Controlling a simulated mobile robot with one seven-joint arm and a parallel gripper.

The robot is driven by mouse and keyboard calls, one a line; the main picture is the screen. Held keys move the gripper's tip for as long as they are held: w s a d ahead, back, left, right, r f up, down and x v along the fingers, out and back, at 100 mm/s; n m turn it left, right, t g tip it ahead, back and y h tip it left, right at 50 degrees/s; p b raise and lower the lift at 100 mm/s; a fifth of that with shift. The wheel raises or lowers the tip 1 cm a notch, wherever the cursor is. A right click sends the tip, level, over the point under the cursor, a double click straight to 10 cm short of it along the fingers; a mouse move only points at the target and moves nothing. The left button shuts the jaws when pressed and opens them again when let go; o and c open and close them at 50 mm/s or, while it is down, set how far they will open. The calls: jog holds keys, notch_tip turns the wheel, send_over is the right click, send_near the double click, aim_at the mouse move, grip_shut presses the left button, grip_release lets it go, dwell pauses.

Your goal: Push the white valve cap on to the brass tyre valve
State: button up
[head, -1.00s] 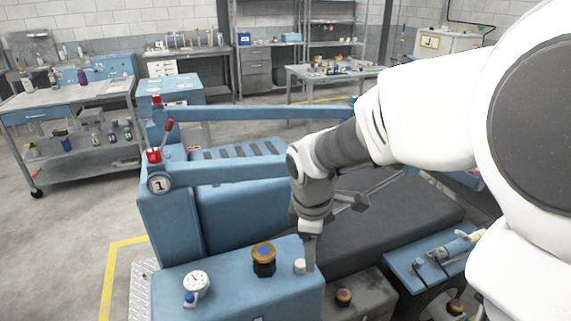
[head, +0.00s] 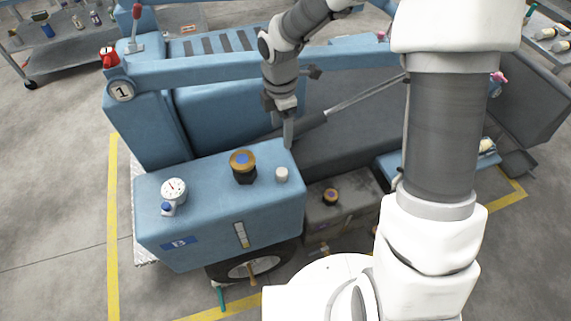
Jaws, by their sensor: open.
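A small white cylinder that looks like the valve cap (head: 282,174) stands on top of the blue box (head: 205,215), near its right edge. My gripper (head: 288,143) is open and points down behind the cap, apart from it in the picture; its fingers overlap from this angle. A brass-coloured stem, probably the tyre valve (head: 252,274), sticks out at the wheel (head: 262,264) below the front of the box. It is too small to see its tip clearly.
A grey box with a smaller knob (head: 331,197) is at the right. A teal-handled item (head: 221,298) is near the wheel. Blue lift arms run behind.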

send_over(282, 172)
jog(key=f, duration=0.8)
jog(key=w+f, duration=0.1)
jog(key=f, duration=0.3)
jog(key=shift+f, duration=0.2)
jog(key=f, duration=0.2)
jog(key=s+f, duration=0.1)
jog(key=f, duration=0.1)
jog(key=shift+f+p, duration=0.3)
jog(key=shift+f, duration=0.25)
grip_shut()
